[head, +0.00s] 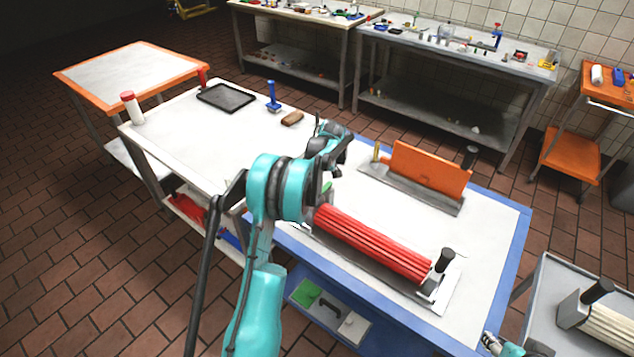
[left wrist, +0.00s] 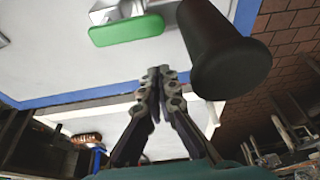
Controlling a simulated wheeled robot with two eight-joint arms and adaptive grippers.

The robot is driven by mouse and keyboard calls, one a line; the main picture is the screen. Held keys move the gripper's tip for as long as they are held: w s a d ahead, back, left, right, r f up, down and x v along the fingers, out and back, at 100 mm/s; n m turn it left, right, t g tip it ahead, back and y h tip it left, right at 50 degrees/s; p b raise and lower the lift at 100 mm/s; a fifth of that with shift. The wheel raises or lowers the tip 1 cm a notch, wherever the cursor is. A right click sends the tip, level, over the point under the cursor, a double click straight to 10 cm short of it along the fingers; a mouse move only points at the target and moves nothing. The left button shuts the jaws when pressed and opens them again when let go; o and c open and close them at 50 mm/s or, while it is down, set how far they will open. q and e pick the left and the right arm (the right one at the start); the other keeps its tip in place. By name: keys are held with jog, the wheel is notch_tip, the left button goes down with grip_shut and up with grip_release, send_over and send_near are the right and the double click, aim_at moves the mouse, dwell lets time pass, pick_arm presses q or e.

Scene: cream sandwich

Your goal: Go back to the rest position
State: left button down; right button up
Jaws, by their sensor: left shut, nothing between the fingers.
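My left gripper (head: 328,135) is on the teal arm that rises through the middle of the head view, above the table. In the left wrist view the left gripper (left wrist: 158,75) has its fingertips together with nothing between them. A black cylindrical handle (left wrist: 215,50) stands close to the right of the fingers, and a green-ended metal part (left wrist: 128,30) lies beyond them. They look apart from the gripper. My right gripper (head: 492,342) is only partly in view at the bottom right, and its fingers are too small to read.
The blue-edged table (head: 485,240) holds a red-rollered device (head: 372,242) and an orange-plated device (head: 430,170). The white table (head: 190,135) holds a black tray (head: 226,97), a blue stamp-like tool (head: 272,97), a brown brush (head: 292,118) and a red-capped bottle (head: 132,107).

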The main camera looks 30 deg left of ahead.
pick_arm(q)
jog(key=p+v, duration=0.3)
jog(key=v, duration=0.7)
jog(key=s+d+r+m+t+h+b, duration=0.1)
jog(key=s+d+r+m+t, duration=0.1)
jog(key=s+d+r+m, duration=0.35)
jog(key=s+d+r+m+t+b, duration=0.1)
jog(key=s+d+r+m+b, duration=0.15)
jog(key=s+d, duration=0.5)
jog(key=s+d+f+m+t+h, duration=0.1)
jog(key=s+d+f+m+t, duration=0.1)
jog(key=s, duration=0.6)
jog(key=s+d+f+m+t+h+b, duration=0.1)
jog(key=s+d+f+m+t, duration=0.1)
jog(key=s+d+m, duration=0.5)
jog(key=s+d+f, duration=0.1)
jog(key=s+d, duration=0.1)
jog(key=shift+d+f+h, duration=0.25)
jog(key=shift+f+h, duration=0.15)
